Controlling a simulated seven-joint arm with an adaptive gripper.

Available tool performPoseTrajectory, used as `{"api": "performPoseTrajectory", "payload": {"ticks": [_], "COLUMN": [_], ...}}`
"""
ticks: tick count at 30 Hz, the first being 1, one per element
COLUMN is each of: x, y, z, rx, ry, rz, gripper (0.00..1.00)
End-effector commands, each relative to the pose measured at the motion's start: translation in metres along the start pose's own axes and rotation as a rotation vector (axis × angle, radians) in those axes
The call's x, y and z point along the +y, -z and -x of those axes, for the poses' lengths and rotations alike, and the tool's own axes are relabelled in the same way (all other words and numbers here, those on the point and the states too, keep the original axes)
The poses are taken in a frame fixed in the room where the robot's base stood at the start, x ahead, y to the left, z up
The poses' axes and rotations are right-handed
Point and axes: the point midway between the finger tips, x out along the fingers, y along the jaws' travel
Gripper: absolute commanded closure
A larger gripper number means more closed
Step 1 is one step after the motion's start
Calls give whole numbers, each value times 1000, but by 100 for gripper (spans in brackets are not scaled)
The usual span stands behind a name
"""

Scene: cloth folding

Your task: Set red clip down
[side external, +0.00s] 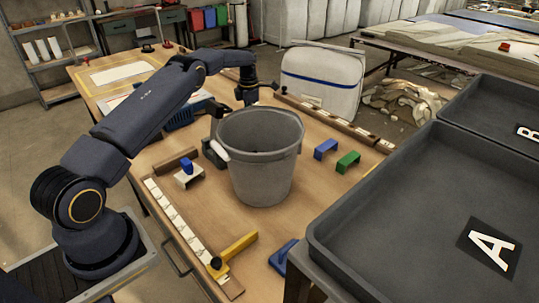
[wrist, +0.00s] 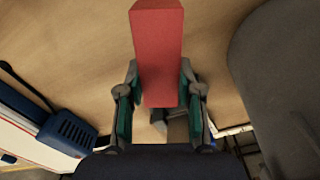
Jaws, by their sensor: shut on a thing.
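The red clip (wrist: 158,45) is a red block in the wrist view, standing out between the fingers of my gripper (wrist: 158,82). My gripper is shut on it, with a green-padded finger on each side. Wooden tabletop (wrist: 75,50) shows around the clip; I cannot tell whether the clip touches it. In the side external view my wrist (side external: 247,91) points down behind the grey bucket (side external: 262,165), and the fingers and red clip are hidden there. The bucket also shows close on the right in the wrist view (wrist: 285,75).
A blue clip (side external: 326,149) and a green clip (side external: 348,162) stand right of the bucket. A blue basket (side external: 180,117) lies left of my wrist. A white bag (side external: 322,80) stands behind. Dark tray A (side external: 400,210) is at the right.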

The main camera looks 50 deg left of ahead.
Motion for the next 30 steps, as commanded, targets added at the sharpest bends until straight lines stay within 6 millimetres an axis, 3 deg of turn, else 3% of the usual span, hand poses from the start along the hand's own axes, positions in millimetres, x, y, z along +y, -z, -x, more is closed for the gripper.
{"api": "performPoseTrajectory", "payload": {"ticks": [6,11,18,29,30], "x": [0,0,-1,-1,0], "y": [1,1,1,0,0], "z": [-43,-56,-89,-92,-92], "rx": [2,1,2,1,1], "ry": [3,2,2,1,1], "rz": [3,1,0,0,0], "gripper": [86,86,86,86,63]}}
